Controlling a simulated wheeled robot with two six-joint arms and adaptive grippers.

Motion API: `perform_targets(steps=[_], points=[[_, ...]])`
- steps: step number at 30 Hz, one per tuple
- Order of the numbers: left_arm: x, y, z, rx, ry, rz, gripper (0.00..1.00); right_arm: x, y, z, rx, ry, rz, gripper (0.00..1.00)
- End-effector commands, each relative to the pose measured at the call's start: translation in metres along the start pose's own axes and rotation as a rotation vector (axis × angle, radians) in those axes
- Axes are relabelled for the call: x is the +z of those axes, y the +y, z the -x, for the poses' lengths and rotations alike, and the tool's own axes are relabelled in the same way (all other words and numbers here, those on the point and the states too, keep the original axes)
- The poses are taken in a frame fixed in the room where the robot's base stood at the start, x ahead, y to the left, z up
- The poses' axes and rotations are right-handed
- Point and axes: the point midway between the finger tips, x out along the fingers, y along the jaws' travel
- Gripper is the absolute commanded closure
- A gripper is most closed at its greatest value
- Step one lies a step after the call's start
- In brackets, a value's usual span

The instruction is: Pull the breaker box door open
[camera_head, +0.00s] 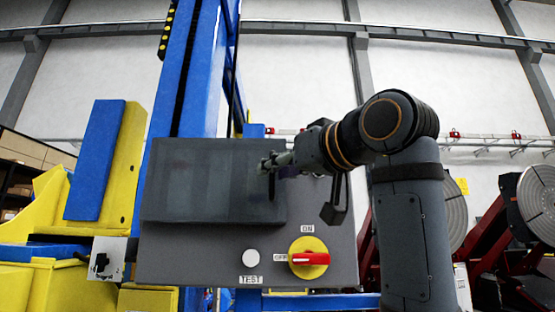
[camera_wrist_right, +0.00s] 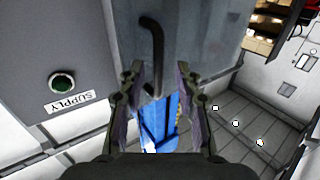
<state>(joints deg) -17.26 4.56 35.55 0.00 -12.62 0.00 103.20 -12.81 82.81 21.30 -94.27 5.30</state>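The grey breaker box (camera_head: 345,245) stands upright in the middle of the head view. Its smoky, see-through door (camera_head: 205,180) covers the upper left of the front; I cannot tell whether it is slightly ajar. A dark upright handle (camera_head: 272,187) is at the door's right side. It shows in the wrist view as a black bent bar (camera_wrist_right: 156,45). My right gripper (camera_head: 268,163) is at the handle. In the wrist view, its fingers (camera_wrist_right: 159,78) are spread, with the bar's lower end between them and visible space on both sides. My left gripper is out of view.
A white TEST button (camera_head: 251,258) and a red-and-yellow rotary switch (camera_head: 309,258) are below the door. A green SUPPLY button (camera_wrist_right: 62,82) is on the box in the wrist view. Blue and yellow machinery (camera_head: 105,165) stands to the left; round plates (camera_head: 540,200) stand to the right.

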Motion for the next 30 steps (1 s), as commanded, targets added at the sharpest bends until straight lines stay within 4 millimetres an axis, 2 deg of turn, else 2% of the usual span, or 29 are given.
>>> perform_targets(steps=[10,17,18,30], points=[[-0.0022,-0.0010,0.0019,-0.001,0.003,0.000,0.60,0.0006,-0.0004,-0.0053,0.000,0.001,0.001,0.68],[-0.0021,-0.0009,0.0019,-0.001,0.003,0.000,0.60,0.0005,-0.0002,-0.0051,0.000,0.000,0.001,0.99],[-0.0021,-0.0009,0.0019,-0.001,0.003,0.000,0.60,0.0005,-0.0002,-0.0051,0.000,0.001,0.001,1.00],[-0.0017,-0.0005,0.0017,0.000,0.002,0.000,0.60,0.0007,-0.0001,-0.0047,-0.001,0.000,0.001,1.00]])
